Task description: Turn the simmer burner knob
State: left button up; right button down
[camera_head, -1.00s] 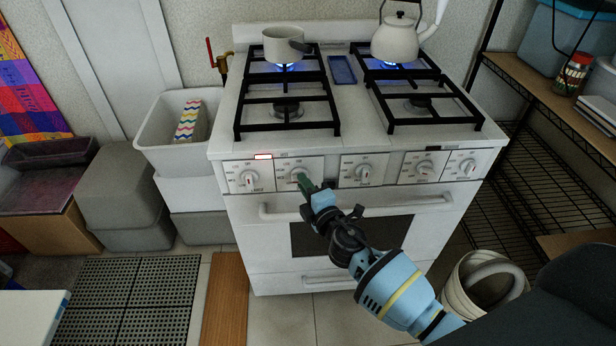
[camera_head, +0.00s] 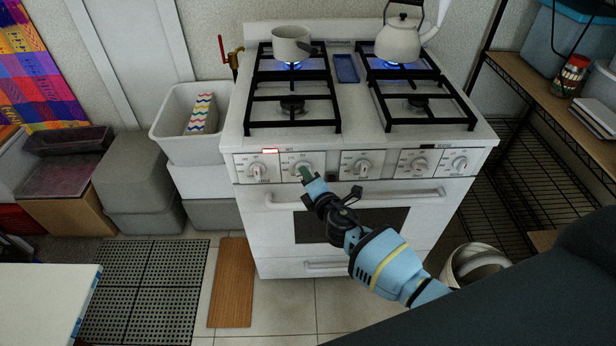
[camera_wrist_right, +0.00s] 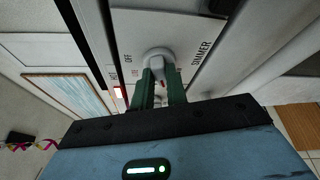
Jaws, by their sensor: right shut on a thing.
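The white stove (camera_head: 283,200) has a front panel with a row of several white knobs. The second knob from the left (camera_wrist_right: 158,55) has the word SIMMER printed beside it in the right wrist view, with OFF on its other side. My right gripper (camera_head: 305,174) is at that knob in the head view. Its green fingers (camera_wrist_right: 160,85) are shut on the knob's grip in the wrist view. The fingers hide part of the knob, so its exact angle is hard to read. My left gripper is not in view.
Blue flames burn under a pot (camera_head: 290,43) and a kettle (camera_head: 398,42) on the rear burners. A red light (camera_head: 270,151) glows on the panel. White bin (camera_head: 180,140) stands left, wire shelving (camera_head: 535,140) right. An oven handle (camera_head: 355,197) runs below the knobs.

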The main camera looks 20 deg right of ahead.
jog(key=c, duration=1.4)
grip_release()
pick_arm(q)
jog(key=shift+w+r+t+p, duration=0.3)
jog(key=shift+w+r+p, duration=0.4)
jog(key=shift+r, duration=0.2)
pick_arm(e)
jog(key=s+r, duration=0.1)
jog(key=s, duration=0.6)
jog(key=shift+s+d, duration=0.35)
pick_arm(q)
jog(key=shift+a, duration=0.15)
